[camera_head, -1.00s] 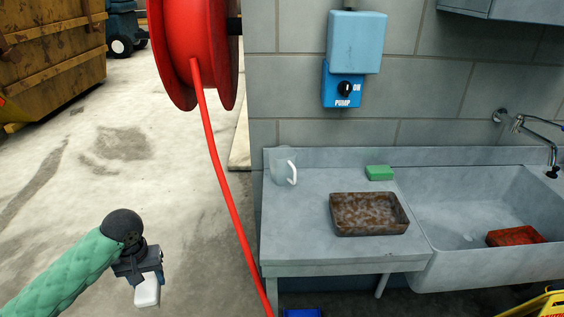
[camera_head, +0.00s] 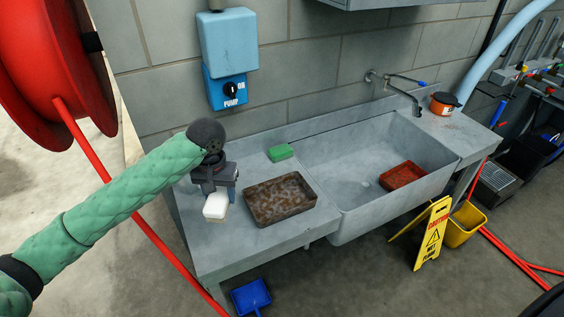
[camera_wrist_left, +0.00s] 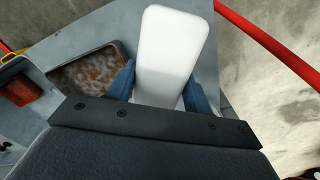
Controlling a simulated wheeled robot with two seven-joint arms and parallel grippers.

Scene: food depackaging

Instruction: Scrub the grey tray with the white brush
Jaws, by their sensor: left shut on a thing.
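My left gripper (camera_head: 219,190) is shut on the white brush (camera_head: 216,206) and holds it over the left part of the grey counter, just left of the tray. The tray (camera_head: 280,199) lies on the counter left of the sink and is covered in brown grime. In the left wrist view the white brush (camera_wrist_left: 170,50) sits between the blue fingers, and the grimy tray (camera_wrist_left: 92,74) lies to its left. I cannot tell whether the brush touches the counter. My right gripper is not in view.
A green sponge (camera_head: 281,152) lies behind the tray. The sink (camera_head: 350,190) holds a red tray (camera_head: 402,176). A red hose (camera_head: 130,210) hangs at the left. A yellow caution sign (camera_head: 432,233) stands on the floor at the right.

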